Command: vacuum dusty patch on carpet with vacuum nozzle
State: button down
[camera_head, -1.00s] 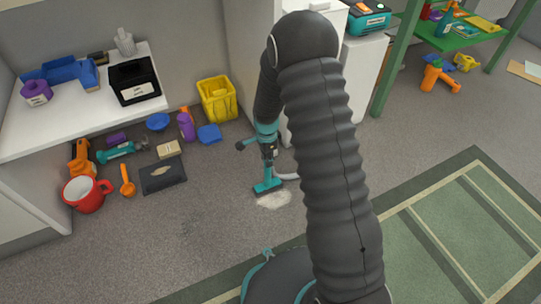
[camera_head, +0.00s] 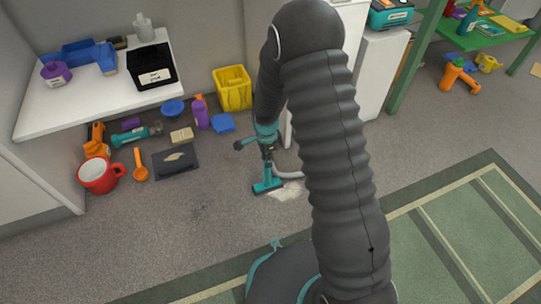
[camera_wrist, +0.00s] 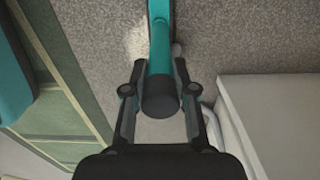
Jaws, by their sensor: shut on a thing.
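The vacuum nozzle (camera_head: 267,186) is teal with a dark handle and a wide flat head. My gripper (camera_wrist: 160,95) is shut on its handle, with a dark finger on each side; the nozzle also shows in the wrist view (camera_wrist: 160,40). The dusty patch (camera_head: 287,192) is a pale smear on the grey carpet (camera_head: 215,225). The nozzle head is at the patch's left edge, low at the carpet; I cannot tell whether it touches. In the wrist view the pale patch (camera_wrist: 134,42) lies beside the nozzle, partly hidden by it. My arm hides part of the head view.
A yellow crate (camera_head: 233,90) stands behind. A green rug (camera_head: 420,240) lies right.

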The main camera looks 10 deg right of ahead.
jog(key=shift+s+a, duration=0.75)
jog(key=shift+a, duration=0.35)
jog(key=shift+s+a, duration=0.75)
jog(key=shift+a, duration=0.3)
dwell(2.4)
jog(key=shift+d, duration=0.1)
